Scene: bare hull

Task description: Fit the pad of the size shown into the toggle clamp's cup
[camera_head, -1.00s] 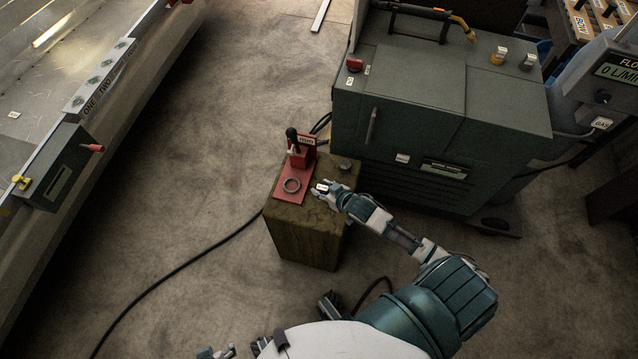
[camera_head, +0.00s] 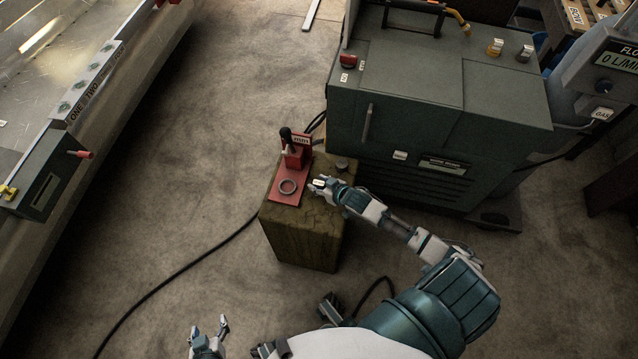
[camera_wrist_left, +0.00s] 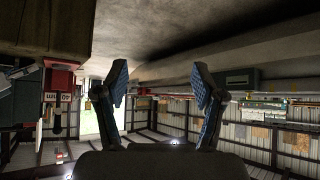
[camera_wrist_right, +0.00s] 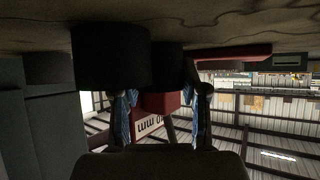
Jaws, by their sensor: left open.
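The red toggle clamp (camera_head: 294,158) with its black handle stands on the brown block's top. A dark round pad (camera_head: 343,163) sits at the block's back right. The right wrist view shows dark cylinders, a large near one (camera_wrist_right: 110,55) and one behind (camera_wrist_right: 166,62). My right gripper (camera_head: 318,185) is at the block's right edge, fingers apart, one fingertip hidden. My left gripper (camera_head: 209,328) is open and empty, low at the front.
The brown block (camera_head: 300,238) stands on the floor beside a large green-grey machine (camera_head: 440,110). A black cable (camera_head: 180,268) runs across the floor. A long bench-like structure with a switch box (camera_head: 48,180) is at left.

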